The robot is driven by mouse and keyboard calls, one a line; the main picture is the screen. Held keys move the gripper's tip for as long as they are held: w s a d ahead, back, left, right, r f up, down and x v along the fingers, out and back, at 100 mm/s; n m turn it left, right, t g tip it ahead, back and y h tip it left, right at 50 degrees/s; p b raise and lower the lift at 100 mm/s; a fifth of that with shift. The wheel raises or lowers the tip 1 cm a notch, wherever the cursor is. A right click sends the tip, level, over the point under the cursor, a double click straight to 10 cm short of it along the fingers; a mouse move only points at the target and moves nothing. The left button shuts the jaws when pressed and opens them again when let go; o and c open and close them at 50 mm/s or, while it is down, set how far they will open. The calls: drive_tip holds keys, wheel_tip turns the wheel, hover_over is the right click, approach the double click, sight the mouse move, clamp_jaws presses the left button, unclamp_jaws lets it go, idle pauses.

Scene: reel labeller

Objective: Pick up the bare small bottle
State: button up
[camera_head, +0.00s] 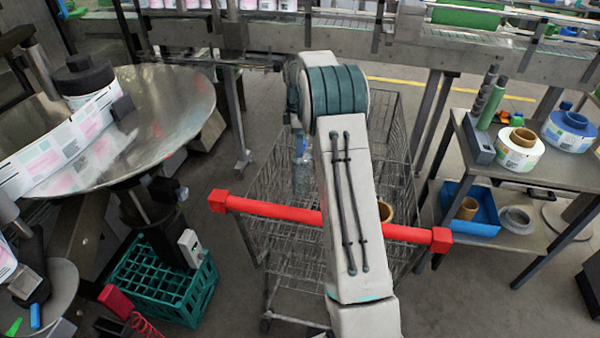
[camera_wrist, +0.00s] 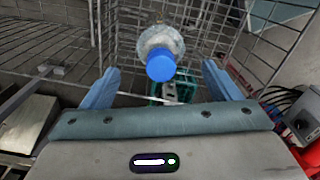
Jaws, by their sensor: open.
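In the wrist view a small clear bottle with a blue cap (camera_wrist: 161,60) and no visible label stands in a wire cart (camera_wrist: 110,25). My gripper (camera_wrist: 160,88) is open, with one blue finger on each side of the bottle's line and the cap near the gap between them. I cannot tell whether the fingers are level with the bottle. In the head view the bottle (camera_head: 303,172) shows inside the cart, left of my arm, partly behind the wire and my arm.
The cart has a red handle bar (camera_head: 270,209) and wire walls around the bottle. A green crate (camera_head: 160,282) stands on the floor at left, below a round metal table (camera_head: 190,100). A side table (camera_head: 550,160) with label reels stands at right.

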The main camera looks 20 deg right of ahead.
sight(301, 169)
drive_tip(key=shift+s+d+f+p, duration=0.1)
drive_tip(key=shift+f+p, duration=0.3)
drive_tip(key=shift+f, duration=1)
drive_tip(key=shift+s+d+f+p, duration=0.1)
drive_tip(key=shift+f+p, duration=0.25)
drive_tip(key=shift+f, duration=1)
drive_tip(key=shift+w, duration=0.1)
drive_tip(key=c, duration=1.7)
drive_tip(key=shift+r, duration=0.1)
clamp_jaws()
